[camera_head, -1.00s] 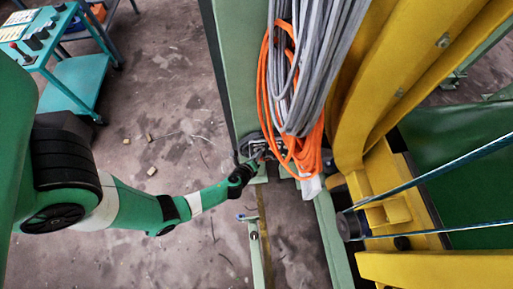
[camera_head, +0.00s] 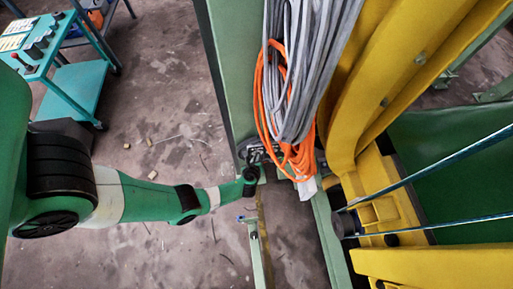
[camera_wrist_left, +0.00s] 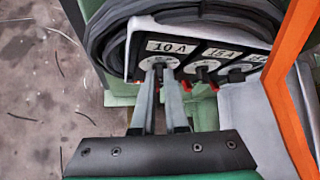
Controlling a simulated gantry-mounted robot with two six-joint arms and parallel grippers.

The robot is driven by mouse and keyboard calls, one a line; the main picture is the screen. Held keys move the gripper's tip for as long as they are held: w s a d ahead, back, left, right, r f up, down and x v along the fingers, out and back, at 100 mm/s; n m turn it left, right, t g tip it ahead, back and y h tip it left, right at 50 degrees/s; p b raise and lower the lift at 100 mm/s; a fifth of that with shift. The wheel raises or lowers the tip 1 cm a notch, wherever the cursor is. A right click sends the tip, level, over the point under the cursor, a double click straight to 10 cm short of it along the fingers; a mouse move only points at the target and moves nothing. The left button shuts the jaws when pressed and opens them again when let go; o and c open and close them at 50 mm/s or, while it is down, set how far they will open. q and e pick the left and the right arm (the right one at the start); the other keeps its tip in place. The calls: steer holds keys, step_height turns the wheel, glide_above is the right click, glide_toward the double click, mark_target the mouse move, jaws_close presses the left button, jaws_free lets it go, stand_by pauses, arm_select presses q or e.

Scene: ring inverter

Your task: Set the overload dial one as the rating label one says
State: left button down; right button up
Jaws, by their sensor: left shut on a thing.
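In the left wrist view a dark panel with a pale rim carries a row of dials under white labels. The leftmost dial (camera_wrist_left: 158,63) has a pale round face, and the label (camera_wrist_left: 172,47) above it looks like "10 V" as seen here. My left gripper (camera_wrist_left: 163,72) is shut on the knob of this leftmost dial; its fingers hide most of the knob and pointer. A second dial (camera_wrist_left: 205,68) and a third dial (camera_wrist_left: 238,71) sit to the right. In the head view my left gripper (camera_head: 256,160) is small and partly hidden at the panel. My right gripper is not seen.
Grey cables (camera_head: 308,70) and an orange cable (camera_head: 262,100) hang close to the left gripper. A yellow frame (camera_head: 350,120) stands to the right. A teal cart (camera_head: 75,95) stands at the upper left. The floor left of the panel is mostly clear.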

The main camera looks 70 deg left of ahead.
arm_select(q)
steer(key=c, duration=0.9)
jaws_free()
steer(key=shift+c, duration=0.2)
steer(key=p+v, duration=0.8)
steer(key=v, duration=0.3)
steer(key=shift+s+d+r, duration=0.15)
steer(key=shift+d+r, duration=0.05)
